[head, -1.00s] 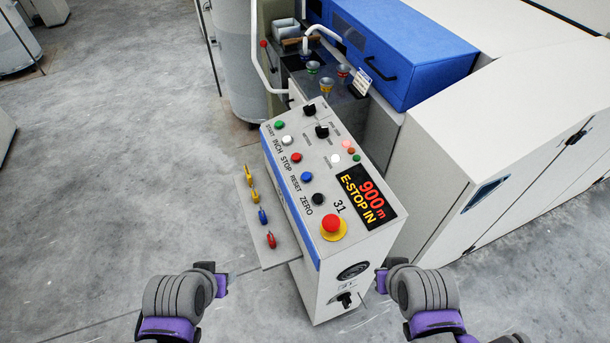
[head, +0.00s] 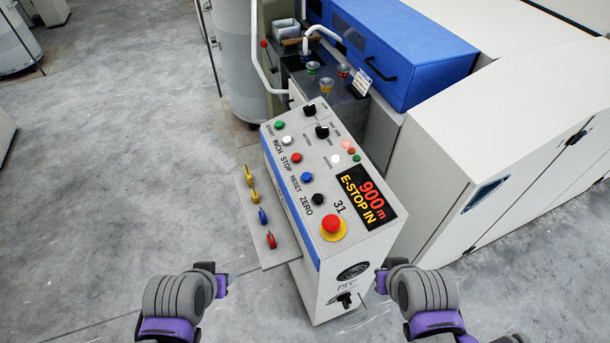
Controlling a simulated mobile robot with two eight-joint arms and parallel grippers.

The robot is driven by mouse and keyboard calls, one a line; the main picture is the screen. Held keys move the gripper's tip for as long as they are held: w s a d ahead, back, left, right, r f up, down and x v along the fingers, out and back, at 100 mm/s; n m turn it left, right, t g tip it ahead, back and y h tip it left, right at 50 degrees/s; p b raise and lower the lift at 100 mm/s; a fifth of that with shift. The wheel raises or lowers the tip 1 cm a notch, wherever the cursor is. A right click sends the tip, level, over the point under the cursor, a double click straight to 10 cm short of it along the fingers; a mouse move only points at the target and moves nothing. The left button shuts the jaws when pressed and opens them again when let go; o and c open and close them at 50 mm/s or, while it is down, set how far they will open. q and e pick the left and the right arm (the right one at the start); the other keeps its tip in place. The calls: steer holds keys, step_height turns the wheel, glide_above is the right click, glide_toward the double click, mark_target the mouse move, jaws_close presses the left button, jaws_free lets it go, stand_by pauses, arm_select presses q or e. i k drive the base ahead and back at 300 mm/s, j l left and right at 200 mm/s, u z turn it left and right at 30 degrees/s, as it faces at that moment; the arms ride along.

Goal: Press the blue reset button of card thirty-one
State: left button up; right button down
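The control box marked 31 (head: 313,251) stands in the middle of the head view. Its blue reset button (head: 307,177) sits on the sloping top, between the red stop button (head: 296,157) and the black zero button (head: 318,199). A red mushroom emergency stop (head: 331,223) on a yellow ring is near its front edge. The display (head: 366,200) reads "900 m" and "E-STOP IN". My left gripper (head: 222,285) is left of the box's foot and my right gripper (head: 381,281) is right of it, both apart from the buttons. Their finger openings are not clear.
A side shelf (head: 257,225) with several yellow, blue and red padlock-like pieces juts from the box's left. A white machine cabinet (head: 490,160) and a blue cover (head: 405,50) stand right and behind. Bobbins and a white rail are behind the box.

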mark_target(306, 177)
steer(key=j+z, duration=0.1)
steer(key=z, duration=0.35)
steer(key=j+z, duration=0.1)
steer(key=z, duration=0.35)
steer(key=j+z, duration=0.35)
steer(key=j, duration=0.2)
steer(key=j+z, duration=0.35)
steer(key=j, duration=0.15)
steer(key=k+j, duration=0.1)
steer(key=j, duration=0.25)
steer(key=k+j, duration=0.1)
steer(key=j, duration=0.25)
steer(key=k+j+z, duration=0.1)
steer(key=j, duration=0.25)
